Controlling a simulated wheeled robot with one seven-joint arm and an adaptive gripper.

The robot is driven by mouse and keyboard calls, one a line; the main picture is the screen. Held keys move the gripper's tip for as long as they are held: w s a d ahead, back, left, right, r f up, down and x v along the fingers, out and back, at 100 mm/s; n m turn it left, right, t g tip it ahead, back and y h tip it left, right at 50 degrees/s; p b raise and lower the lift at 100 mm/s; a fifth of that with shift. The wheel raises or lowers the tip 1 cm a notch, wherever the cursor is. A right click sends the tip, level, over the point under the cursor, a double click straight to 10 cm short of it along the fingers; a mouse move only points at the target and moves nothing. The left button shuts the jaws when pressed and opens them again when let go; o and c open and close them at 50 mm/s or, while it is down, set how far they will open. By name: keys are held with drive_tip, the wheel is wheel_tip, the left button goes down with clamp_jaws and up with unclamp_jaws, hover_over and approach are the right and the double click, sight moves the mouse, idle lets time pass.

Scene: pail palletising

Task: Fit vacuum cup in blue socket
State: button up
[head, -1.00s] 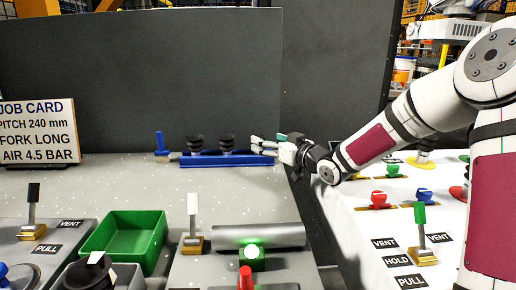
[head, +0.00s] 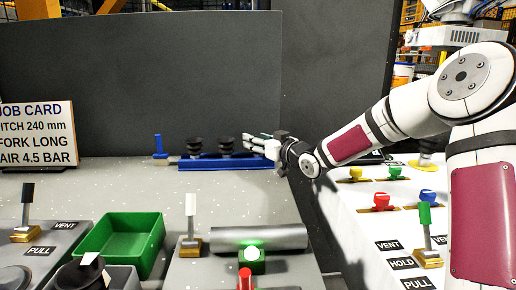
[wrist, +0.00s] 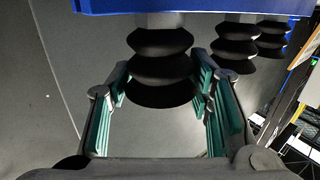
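A blue rack (head: 222,165) stands at the back of the grey bench, with black bellows vacuum cups on it. Two cups, the left one (head: 195,147) and the middle one (head: 226,145), show clearly in the head view. My gripper (head: 256,144) is at the rack's right end and hides the cup there. The wrist view shows that near cup (wrist: 160,65) between the green-padded fingers of my gripper (wrist: 162,85), with the blue rack (wrist: 185,6) at the top of the picture. The fingers are spread around the cup; whether they touch it is unclear. I cannot identify a blue socket with certainty.
A blue upright handle (head: 159,145) stands left of the rack. A green bin (head: 122,238), a grey cylinder (head: 260,237) and a white lever (head: 191,206) are nearer. A white table (head: 370,225) with coloured knobs lies right. A dark panel (head: 140,80) stands behind.

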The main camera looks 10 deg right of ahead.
drive_tip(key=shift+c, duration=0.9)
drive_tip(key=shift+r, duration=0.15)
drive_tip(key=shift+r, duration=0.3)
wheel_tip(320, 180, up, 3)
drive_tip(key=shift+r+p, duration=0.1)
drive_tip(key=shift+p, duration=0.85)
drive_tip(key=s+p, duration=0.3)
drive_tip(key=s, duration=1.3)
drive_tip(key=shift+r, duration=0.45)
